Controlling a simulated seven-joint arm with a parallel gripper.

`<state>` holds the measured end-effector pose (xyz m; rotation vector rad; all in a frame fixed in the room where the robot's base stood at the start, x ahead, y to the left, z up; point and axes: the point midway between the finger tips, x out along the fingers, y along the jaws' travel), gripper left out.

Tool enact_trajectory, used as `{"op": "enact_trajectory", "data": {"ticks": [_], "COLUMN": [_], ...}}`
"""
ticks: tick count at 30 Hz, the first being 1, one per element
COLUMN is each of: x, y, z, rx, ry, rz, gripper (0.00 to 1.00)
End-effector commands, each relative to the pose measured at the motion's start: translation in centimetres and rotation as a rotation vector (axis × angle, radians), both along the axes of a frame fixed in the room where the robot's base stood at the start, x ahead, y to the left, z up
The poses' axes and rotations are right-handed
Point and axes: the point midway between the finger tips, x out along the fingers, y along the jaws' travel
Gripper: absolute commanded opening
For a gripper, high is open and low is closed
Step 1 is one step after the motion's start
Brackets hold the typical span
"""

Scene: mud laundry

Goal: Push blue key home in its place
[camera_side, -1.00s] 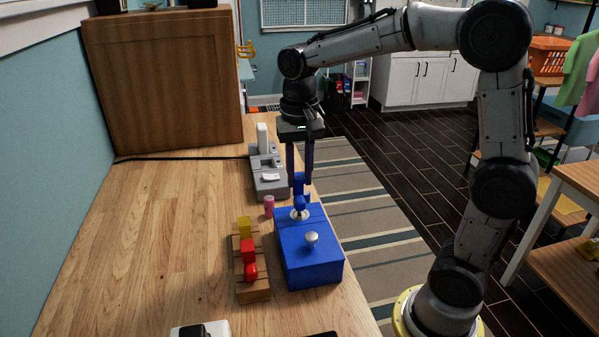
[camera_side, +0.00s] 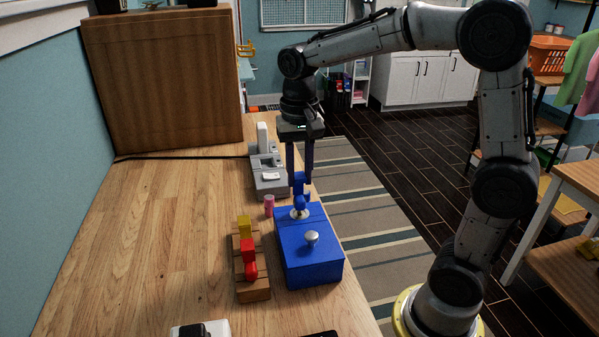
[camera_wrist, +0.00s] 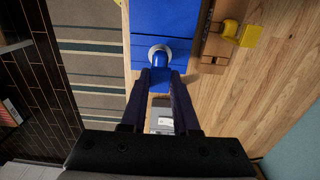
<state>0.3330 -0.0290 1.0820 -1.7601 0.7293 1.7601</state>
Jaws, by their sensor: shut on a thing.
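The blue key (camera_side: 300,192) stands upright over the round silver keyhole plate (camera_side: 299,213) on top of the blue box (camera_side: 313,262). My gripper (camera_side: 300,178) points straight down and is shut on the key's upper part. In the wrist view my gripper (camera_wrist: 160,80) has its two fingers on either side of the blue key (camera_wrist: 160,76), and the silver ring (camera_wrist: 159,53) shows around the key's lower end. The key's tip is hidden, so I cannot tell how deep it sits.
A wooden rack (camera_side: 252,284) holds a red key (camera_side: 248,258) and a yellow key (camera_side: 244,226) left of the box. A silver knob (camera_side: 311,238) rises from the box. A pink cylinder (camera_side: 269,205) and a grey machine (camera_side: 268,172) stand behind. The tabletop at left is clear.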

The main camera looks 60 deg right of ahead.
Motion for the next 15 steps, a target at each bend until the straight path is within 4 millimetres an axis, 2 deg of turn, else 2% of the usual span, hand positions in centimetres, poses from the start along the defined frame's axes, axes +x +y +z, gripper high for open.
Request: {"op": "enact_trajectory", "data": {"ticks": [15], "x": [0.0], "y": [0.0], "z": [-0.51], "rx": [0.0], "ry": [0.0], "rz": [0.0], "gripper": [0.0]}}
